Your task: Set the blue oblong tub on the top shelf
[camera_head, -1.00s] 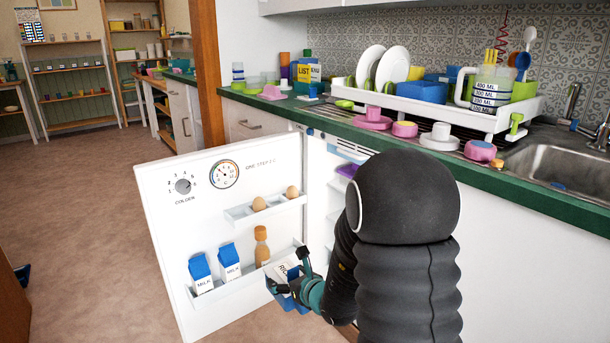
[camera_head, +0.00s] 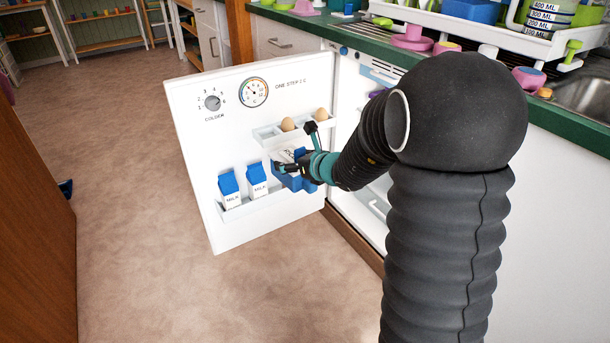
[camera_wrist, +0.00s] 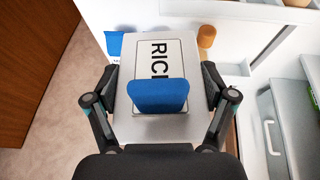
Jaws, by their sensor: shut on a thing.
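The blue oblong tub (camera_head: 293,182) has a pale top with a black-lettered label reading "RIC" and is held in my gripper (camera_head: 294,150). In the wrist view, the tub's pale top and blue upright part (camera_wrist: 158,95) sit between the two fingers. My gripper is shut on the tub's sides, in front of the open fridge door (camera_head: 275,95). The fridge's inside shows only as a narrow strip, mostly hidden by my arm. Its top shelf cannot be made out clearly.
The door's upper rack (camera_head: 268,137) holds two eggs (camera_head: 289,124). The lower rack (camera_head: 240,211) holds two milk cartons (camera_head: 229,188). An orange bottle cap (camera_wrist: 206,36) shows beyond the tub. A green counter (camera_head: 575,130) runs above the fridge.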

